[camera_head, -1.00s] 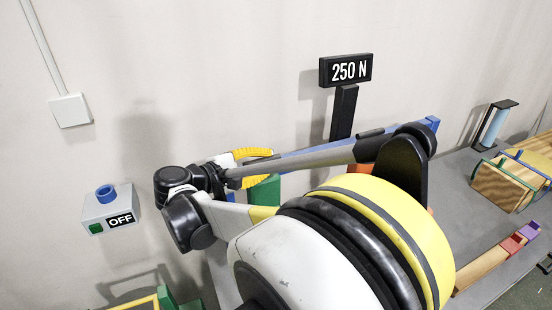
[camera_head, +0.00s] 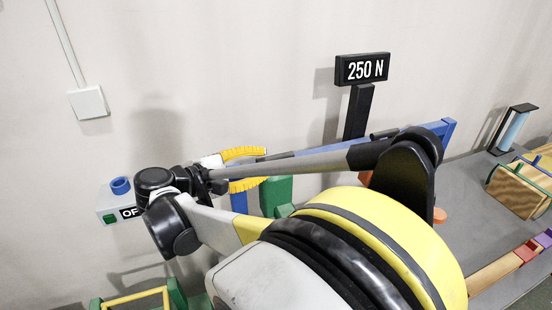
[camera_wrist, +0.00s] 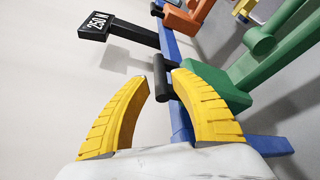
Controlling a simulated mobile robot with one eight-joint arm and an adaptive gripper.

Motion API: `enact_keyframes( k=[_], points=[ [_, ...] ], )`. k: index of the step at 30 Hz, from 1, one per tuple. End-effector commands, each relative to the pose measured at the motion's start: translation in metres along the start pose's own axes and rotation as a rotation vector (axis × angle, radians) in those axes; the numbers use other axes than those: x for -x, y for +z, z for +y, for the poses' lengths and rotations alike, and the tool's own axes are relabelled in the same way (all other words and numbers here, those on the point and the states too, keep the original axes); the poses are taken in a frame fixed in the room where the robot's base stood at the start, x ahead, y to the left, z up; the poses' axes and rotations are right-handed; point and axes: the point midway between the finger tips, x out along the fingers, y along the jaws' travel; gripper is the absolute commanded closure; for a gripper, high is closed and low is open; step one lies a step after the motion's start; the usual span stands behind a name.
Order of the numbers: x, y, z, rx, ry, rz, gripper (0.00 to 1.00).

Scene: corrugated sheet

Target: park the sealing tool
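I cannot tell for sure which thing is the sealing tool. A black cylindrical handle (camera_wrist: 162,78) on a long blue bar (camera_wrist: 184,48) is the nearest thing to my gripper. My gripper (camera_wrist: 160,82) has two curved yellow fingers, spread apart, with this handle between or just beyond their tips. The handle looks close to the right fingertip; contact is unclear. In the head view, my gripper (camera_head: 263,166) is partly hidden behind my arm, and the blue bar (camera_head: 445,130) runs behind it.
A black "250 N" sign (camera_head: 362,69) stands on a post behind the bar. Green parts (camera_head: 276,194) stand near my gripper. At left is a grey box marked OFF (camera_head: 110,217), partly covered by my arm. A wooden crate-like thing (camera_head: 518,190) stands at right.

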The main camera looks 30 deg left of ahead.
Motion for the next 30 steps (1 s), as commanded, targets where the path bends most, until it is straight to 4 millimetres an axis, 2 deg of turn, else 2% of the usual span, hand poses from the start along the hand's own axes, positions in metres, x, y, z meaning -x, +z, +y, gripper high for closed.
enact_keyframes(
  k=[3, 6, 11, 26, 30],
  points=[
    [0.027, -0.001, 0.001, 0.001, 0.002, 0.004, 0.72],
    [0.044, -0.001, 0.0, 0.0, 0.002, 0.003, 0.72],
    [0.059, -0.001, 0.0, -0.001, 0.001, 0.002, 0.72],
    [0.062, -0.001, 0.0, 0.0, 0.0, 0.001, 0.72],
    [0.053, -0.006, 0.005, 0.008, -0.024, 0.051, 0.72]
  ],
)
